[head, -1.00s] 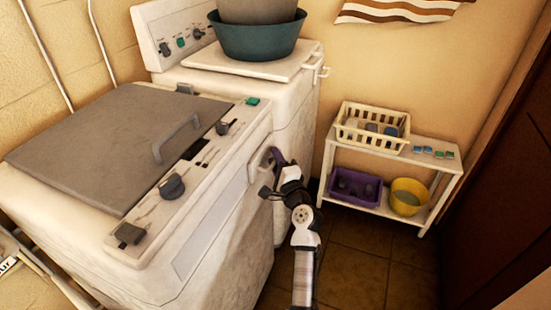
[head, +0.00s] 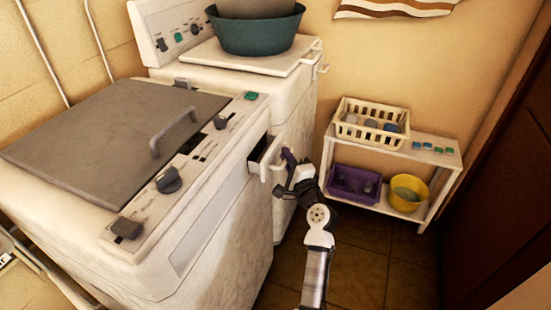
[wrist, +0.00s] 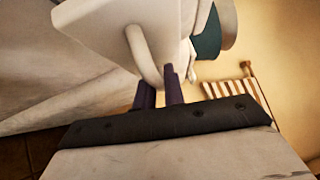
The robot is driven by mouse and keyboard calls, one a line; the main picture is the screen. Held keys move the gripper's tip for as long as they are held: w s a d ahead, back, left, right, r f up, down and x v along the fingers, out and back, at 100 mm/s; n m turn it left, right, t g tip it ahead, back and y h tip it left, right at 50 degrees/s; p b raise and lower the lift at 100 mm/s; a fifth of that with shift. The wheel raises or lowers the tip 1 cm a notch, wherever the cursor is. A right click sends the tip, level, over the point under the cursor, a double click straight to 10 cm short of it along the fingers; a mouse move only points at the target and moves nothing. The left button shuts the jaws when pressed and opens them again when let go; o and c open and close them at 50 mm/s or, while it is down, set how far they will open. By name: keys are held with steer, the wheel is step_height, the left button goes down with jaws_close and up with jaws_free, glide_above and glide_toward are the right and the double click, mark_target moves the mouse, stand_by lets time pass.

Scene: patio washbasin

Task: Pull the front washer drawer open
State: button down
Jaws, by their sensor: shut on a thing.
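The front washer (head: 215,235) is a worn white machine with a grey lid, on the left in the head view. Its small drawer (head: 268,160) is at the upper right of its front face and stands partly out, with a dark gap inside showing. My gripper (head: 287,160) is at the drawer's front, with its fingers at the handle. In the wrist view the two purple fingers (wrist: 160,90) are closed around the white looped handle (wrist: 143,55) of the drawer. The fingertips are partly hidden behind the handle.
A second white washer (head: 290,110) stands behind, with a teal basin (head: 255,35) on it. A white shelf (head: 435,160) at the right holds a cream basket (head: 350,132), a purple bin (head: 345,187) and a yellow bucket (head: 415,186). Tiled floor (head: 350,265) is clear in front.

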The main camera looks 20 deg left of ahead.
steer(key=d, duration=0.4)
steer(key=shift+s+d+b, duration=0.1)
steer(key=shift+d+b, duration=0.05)
steer(key=shift+b, duration=0.15)
steer(key=c, duration=1.5)
jaws_free()
steer(key=b+v, duration=0.3)
steer(key=v, duration=1)
steer(key=shift+s+d+b, duration=0.25)
steer(key=shift+s+b, duration=0.05)
steer(key=shift+b, duration=0.1)
